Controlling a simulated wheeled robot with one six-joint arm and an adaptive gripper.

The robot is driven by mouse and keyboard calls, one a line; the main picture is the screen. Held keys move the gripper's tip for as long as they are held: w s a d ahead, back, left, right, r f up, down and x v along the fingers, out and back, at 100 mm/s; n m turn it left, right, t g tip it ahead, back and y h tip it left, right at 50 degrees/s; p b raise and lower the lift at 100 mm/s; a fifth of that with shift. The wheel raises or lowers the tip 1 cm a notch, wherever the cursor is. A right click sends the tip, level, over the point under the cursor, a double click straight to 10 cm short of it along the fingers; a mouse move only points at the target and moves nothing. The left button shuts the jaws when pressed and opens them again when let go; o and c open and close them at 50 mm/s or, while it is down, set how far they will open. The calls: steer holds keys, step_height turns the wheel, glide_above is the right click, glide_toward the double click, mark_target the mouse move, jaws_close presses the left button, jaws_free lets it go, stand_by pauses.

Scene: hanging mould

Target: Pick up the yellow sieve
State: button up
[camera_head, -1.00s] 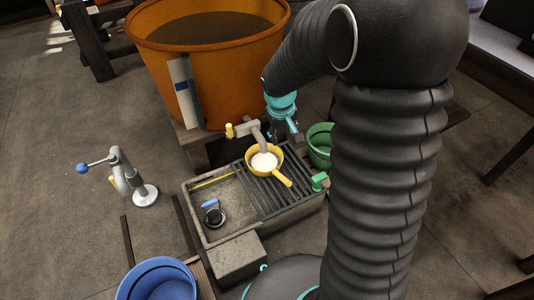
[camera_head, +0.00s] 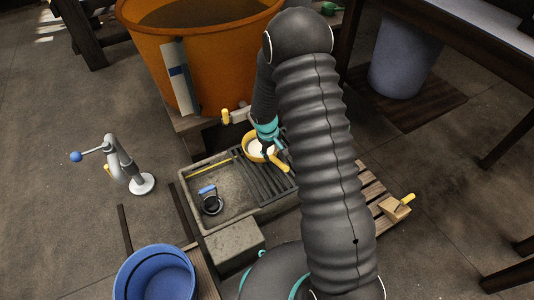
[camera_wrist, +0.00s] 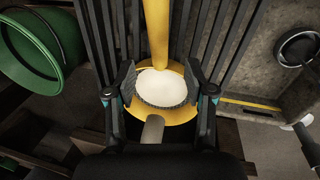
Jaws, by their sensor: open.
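The yellow sieve (camera_head: 254,151) rests on the slatted right part of the stone sink, with white content in its bowl. Its handle points to the lower right in the head view. In the wrist view the sieve (camera_wrist: 174,117) lies below my gripper, its handle running up the picture. My gripper (camera_wrist: 161,84) is open, one finger on each side of the bowl. I cannot tell whether the fingers touch it. In the head view my gripper (camera_head: 272,149) is over the sieve and partly hides it.
The stone sink (camera_head: 200,229) holds a dark ring-shaped item with a blue part (camera_head: 210,200). A big orange tub (camera_head: 215,65) stands behind. A grey spout shows beside the sieve in the wrist view. A green bucket (camera_wrist: 35,50) is at its left. A blue bucket (camera_head: 155,272) stands in front.

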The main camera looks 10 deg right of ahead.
mark_target(274, 158)
steer(key=shift+w+d+f+b, duration=0.1)
steer(key=shift+w+d+f, duration=0.1)
steer(key=shift+f, duration=1)
steer(key=shift+w+d+f+b, duration=0.1)
steer(key=shift+w+d+f, duration=0.05)
steer(key=shift+f, duration=1)
steer(key=shift+w+d+f+b, duration=0.1)
steer(key=shift+w+d+f, duration=0.1)
steer(key=shift+f, duration=1)
jaws_close()
